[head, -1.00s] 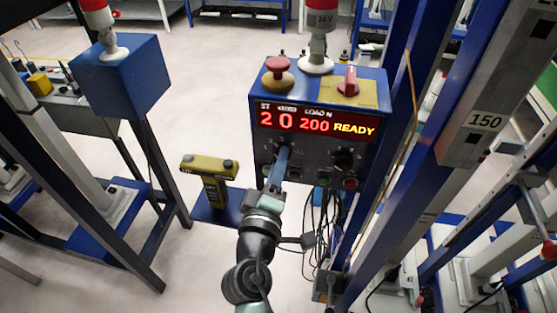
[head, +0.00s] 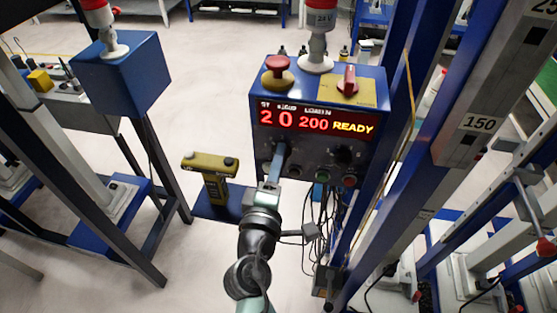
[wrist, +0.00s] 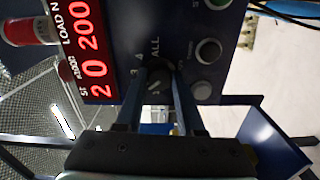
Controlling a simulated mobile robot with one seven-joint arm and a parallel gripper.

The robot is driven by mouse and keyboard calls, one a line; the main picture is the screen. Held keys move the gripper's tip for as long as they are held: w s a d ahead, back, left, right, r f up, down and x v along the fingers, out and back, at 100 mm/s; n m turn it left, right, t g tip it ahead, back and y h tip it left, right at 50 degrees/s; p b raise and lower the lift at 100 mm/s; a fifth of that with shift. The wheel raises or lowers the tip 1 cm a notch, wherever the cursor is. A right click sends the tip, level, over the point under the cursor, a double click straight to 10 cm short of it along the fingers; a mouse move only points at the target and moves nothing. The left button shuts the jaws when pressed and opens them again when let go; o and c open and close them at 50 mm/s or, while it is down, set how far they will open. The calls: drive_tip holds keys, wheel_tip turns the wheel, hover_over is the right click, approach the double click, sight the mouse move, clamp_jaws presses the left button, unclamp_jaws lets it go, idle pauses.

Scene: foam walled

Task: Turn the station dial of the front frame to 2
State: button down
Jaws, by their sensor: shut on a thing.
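The control box (head: 300,172) of the front frame stands ahead in the head view. Its red display (head: 318,120) reads 2 under ST, then 0, 200 and READY. My gripper (head: 276,165) is at the left knob on the box's front face. In the wrist view my gripper (wrist: 157,92) has its two fingers on either side of the dark station dial (wrist: 158,72), shut on it. The marks 3, 4 and ALL show around the dial. A light mark shows on the dial's face; the 2 label is not clearly visible.
A second dark knob (head: 343,155) is right of the dial, with green and red buttons below it. A red mushroom button (head: 278,65) and a red switch (head: 348,78) sit on top. A yellow-green handheld unit (head: 212,170) stands left of my arm. Cables hang below the box.

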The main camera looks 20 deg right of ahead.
drive_tip(key=c, duration=0.5)
unclamp_jaws()
drive_tip(key=b+v, duration=0.3)
drive_tip(key=v, duration=1)
